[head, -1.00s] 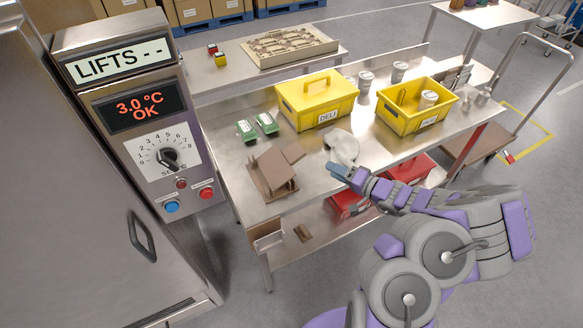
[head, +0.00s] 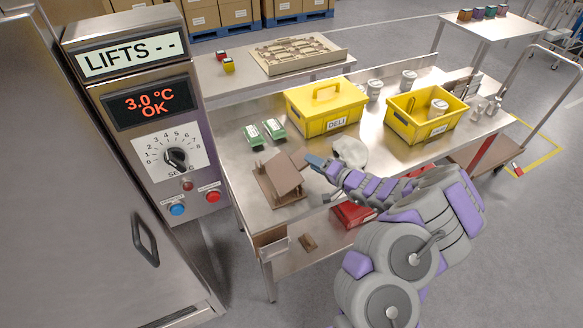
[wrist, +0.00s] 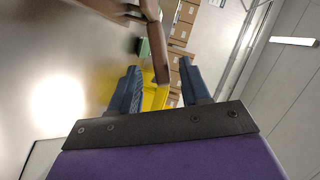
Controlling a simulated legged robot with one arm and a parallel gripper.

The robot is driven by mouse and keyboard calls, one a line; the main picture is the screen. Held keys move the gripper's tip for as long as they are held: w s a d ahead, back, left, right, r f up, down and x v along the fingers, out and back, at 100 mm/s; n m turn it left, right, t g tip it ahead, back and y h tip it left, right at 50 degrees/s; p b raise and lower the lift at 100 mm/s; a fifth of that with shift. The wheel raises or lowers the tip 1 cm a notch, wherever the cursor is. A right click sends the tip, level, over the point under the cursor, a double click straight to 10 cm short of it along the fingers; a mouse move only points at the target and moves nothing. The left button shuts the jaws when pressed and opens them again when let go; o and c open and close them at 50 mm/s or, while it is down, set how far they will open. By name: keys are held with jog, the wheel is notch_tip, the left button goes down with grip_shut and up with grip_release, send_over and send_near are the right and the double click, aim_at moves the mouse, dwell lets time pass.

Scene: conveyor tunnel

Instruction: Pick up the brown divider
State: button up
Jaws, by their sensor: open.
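A brown piece with a tilted flat panel (head: 287,172) stands on a brown base (head: 268,192) at the near left of the steel table; I take it for the divider. My gripper (head: 316,163) is open at the right of the tilted panel, a little above the table. In the wrist view my two blue fingers (wrist: 159,68) are apart, and a narrow brown part (wrist: 155,45) shows between and beyond them. I cannot tell whether they touch it. The far side of the brown piece is hidden.
A pale crumpled bag (head: 350,152) lies just behind my gripper. Green boxes (head: 263,132) and a yellow DELI box (head: 327,108) stand behind. An open yellow bin (head: 425,125) is at right. The steel cabinet (head: 120,180) stands left. A red bin (head: 350,214) is below.

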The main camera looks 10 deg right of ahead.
aim_at(295, 154)
jog(key=b+x, duration=0.1)
jog(key=x, duration=0.3)
jog(key=shift+a+f, duration=0.15)
jog(key=shift+w+a, duration=0.3)
jog(key=shift+w, duration=0.1)
jog(key=shift+c, duration=0.4)
grip_shut()
